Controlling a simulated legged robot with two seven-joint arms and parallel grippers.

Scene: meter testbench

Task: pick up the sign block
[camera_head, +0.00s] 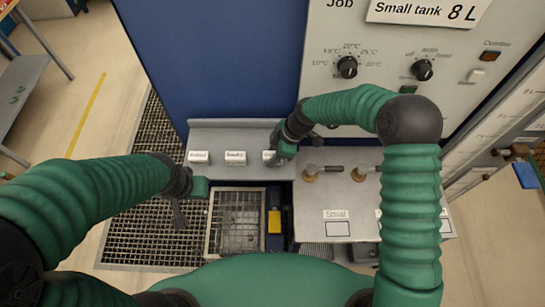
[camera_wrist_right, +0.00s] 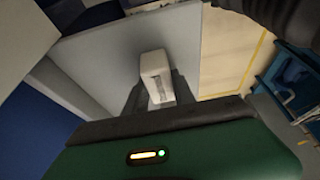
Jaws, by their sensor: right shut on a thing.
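Three small white sign blocks stand in a row on the grey shelf (camera_head: 215,133): a left one (camera_head: 198,158), a middle one (camera_head: 235,158) and a right one (camera_head: 268,157). My right gripper (camera_head: 275,160) is at the right one, and its own body covers part of that block. In the right wrist view the white block (camera_wrist_right: 155,72) sits between the two dark fingers (camera_wrist_right: 156,98), which are shut on it. Its lettering is too small to read there. My left gripper (camera_head: 179,218) hangs over the floor grating, away from the blocks; its finger gap cannot be made out.
Brass valves with handles (camera_head: 311,174) stand on the grey bench (camera_head: 310,205) right of the shelf. A control panel with knobs (camera_head: 347,67) rises behind. A metal-framed grate (camera_head: 237,222) and a yellow object (camera_head: 274,222) lie below the shelf.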

